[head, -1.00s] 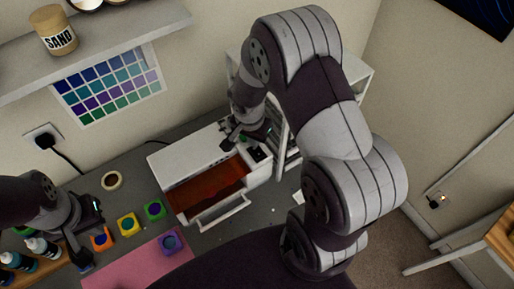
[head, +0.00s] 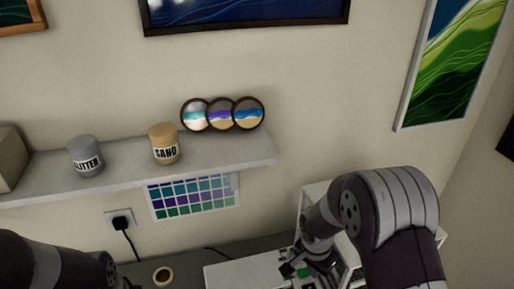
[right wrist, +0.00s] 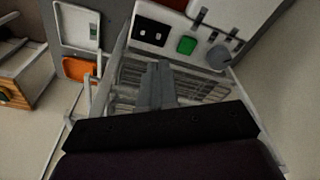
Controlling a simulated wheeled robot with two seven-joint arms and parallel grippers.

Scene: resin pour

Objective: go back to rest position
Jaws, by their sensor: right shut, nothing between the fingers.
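My right gripper (head: 312,272) hangs over the right part of a white cabinet (head: 235,275) in the head view. In the right wrist view its fingers (right wrist: 160,70) are together with nothing between them. They are in front of a wire-shelved rack (right wrist: 205,85). Beyond the fingertips are a black panel (right wrist: 152,33), a green square (right wrist: 187,45) and a grey round part (right wrist: 219,57) on a white surface. My left arm shows at the lower left of the head view; its fingers are cut off, so I cannot tell their state.
A wall shelf (head: 100,182) holds a glitter jar (head: 86,157), a sand jar (head: 164,146) and three round sand pictures (head: 222,114). Below are a colour chart (head: 193,196), a plugged socket (head: 120,219) and a tape roll (head: 163,275). An orange patch (right wrist: 78,69) shows in the right wrist view.

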